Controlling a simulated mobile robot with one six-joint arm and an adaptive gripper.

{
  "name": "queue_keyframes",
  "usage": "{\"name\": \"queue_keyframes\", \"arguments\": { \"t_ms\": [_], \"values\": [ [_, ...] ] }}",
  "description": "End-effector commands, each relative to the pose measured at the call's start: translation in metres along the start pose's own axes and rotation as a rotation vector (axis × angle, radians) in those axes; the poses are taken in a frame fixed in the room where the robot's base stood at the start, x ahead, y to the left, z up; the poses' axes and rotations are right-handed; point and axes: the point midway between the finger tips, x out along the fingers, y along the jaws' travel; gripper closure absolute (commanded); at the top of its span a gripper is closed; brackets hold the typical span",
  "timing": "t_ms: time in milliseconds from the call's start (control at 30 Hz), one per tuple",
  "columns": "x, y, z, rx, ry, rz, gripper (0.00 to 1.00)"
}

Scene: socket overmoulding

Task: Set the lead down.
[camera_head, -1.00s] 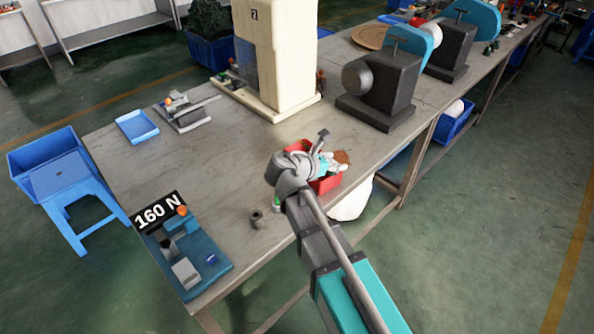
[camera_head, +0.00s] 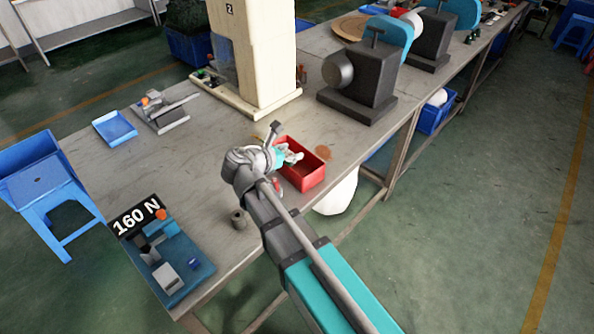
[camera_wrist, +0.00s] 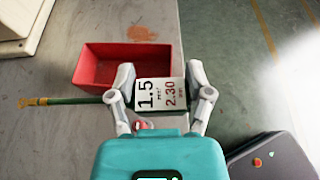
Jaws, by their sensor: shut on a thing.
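The lead (camera_wrist: 72,99) is a thin green cable with a brass-coloured end at the left of the wrist view. It runs to my gripper (camera_wrist: 160,84), which is shut on it. A white label reading 1.5 and 2.30 (camera_wrist: 160,93) sits between the fingers and hides part of the lead. In the head view my gripper (camera_head: 286,155) is over the table at the left edge of the red bin (camera_head: 312,175).
The worktable (camera_head: 190,165) has clear room left of my arm. A blue fixture marked 160 N (camera_head: 185,262) and a small dark cylinder (camera_head: 239,219) stand near the front. A blue tray (camera_head: 115,128), a cream machine (camera_head: 255,55) and a black press (camera_head: 355,85) stand further back.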

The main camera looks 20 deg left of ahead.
Motion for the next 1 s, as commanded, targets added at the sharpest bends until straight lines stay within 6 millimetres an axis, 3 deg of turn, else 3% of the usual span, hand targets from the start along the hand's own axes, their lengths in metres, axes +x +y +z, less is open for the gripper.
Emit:
{"name": "queue_keyframes", "arguments": {
  "t_ms": [167,600,1000],
  "values": [
    [-0.002,-0.003,0.001,0.001,0.0,-0.003,0.89],
    [-0.019,-0.051,0.011,0.039,-0.001,-0.092,0.89],
    [-0.017,-0.051,0.01,0.04,-0.002,-0.097,0.89]
  ]
}}
